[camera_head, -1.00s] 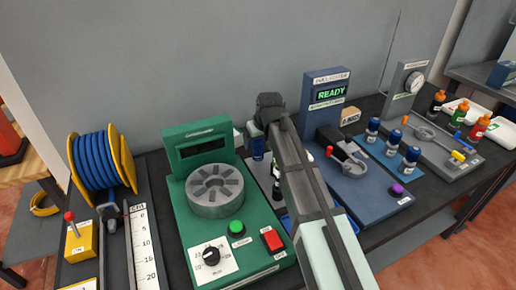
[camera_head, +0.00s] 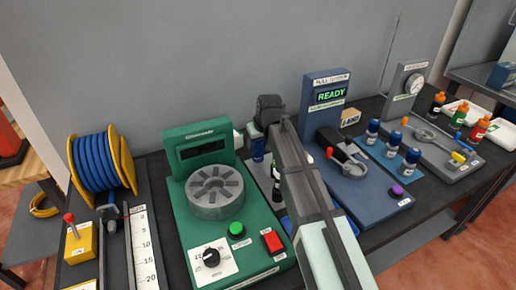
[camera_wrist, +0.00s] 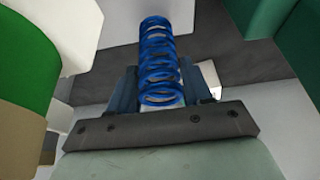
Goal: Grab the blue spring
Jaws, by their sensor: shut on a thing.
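The blue spring (camera_wrist: 158,62) stands out clearly in the wrist view, a coil running up from between my fingers. My gripper (camera_wrist: 160,88) is shut on it, with one dark blue finger on each side near the coil's lower end.
A green crimping machine (camera_head: 180,214) stands left of my arm and a blue pull tester (camera_head: 378,207) stands to its right. A blue hose reel (camera_head: 93,165) is at the far left.

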